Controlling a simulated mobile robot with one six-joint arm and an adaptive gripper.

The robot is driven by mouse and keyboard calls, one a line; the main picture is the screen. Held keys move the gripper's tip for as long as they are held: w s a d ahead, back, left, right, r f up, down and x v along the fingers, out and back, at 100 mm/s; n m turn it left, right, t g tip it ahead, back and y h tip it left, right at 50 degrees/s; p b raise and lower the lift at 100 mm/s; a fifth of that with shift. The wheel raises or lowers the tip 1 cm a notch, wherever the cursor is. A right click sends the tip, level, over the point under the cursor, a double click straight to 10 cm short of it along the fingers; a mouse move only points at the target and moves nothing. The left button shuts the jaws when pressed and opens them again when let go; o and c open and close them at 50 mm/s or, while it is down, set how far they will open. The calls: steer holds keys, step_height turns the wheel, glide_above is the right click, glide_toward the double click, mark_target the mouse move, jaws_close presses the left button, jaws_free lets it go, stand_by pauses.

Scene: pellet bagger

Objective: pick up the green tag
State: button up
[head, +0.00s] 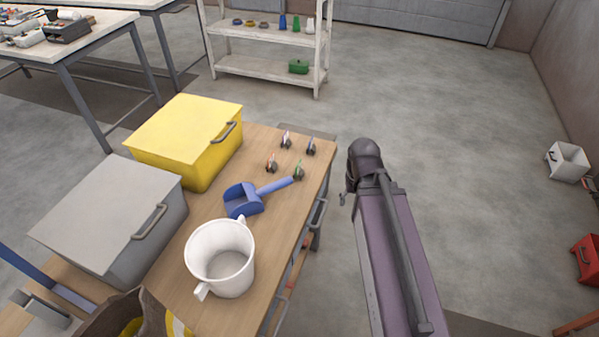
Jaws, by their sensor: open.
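The green tag (299,171) is a small piece with a dark part, standing on the wooden table (262,262) close to its right edge. It is just beyond the handle end of the blue scoop (245,200); I cannot tell whether they touch. Similar small tags stand near it: a reddish one (271,163) to its left, a whitish one (286,140) behind, and a greyish-purple one (311,146) behind right. My arm stands right of the table, apart from the tags. My gripper's fingers do not show.
A yellow lidded bin (185,130) and a grey lidded bin (110,215) stand along the table's left side. A white pitcher (220,262) stands in front of the scoop. A shelf (262,70) stands at the back. Open floor lies right of the table.

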steer(key=w+a+r+m+p, duration=0.2)
steer(key=w+a+r+p, duration=0.3)
steer(key=w+a, duration=0.45)
step_height(320, 180, up, 2)
steer(key=r+m+p, duration=0.1)
steer(key=m+p, duration=0.1)
glide_above(299, 163)
steer(key=shift+w+f, duration=0.1)
steer(key=shift+f, duration=0.15)
steer(key=shift+f, duration=0.15)
step_height(299, 163, down, 8)
steer(key=b, duration=0.8)
steer(key=shift+f, duration=0.25)
steer(key=shift+f, duration=0.1)
steer(key=shift+f+b, duration=2.5)
steer(key=shift+b, duration=0.25)
steer(key=c, duration=1.2)
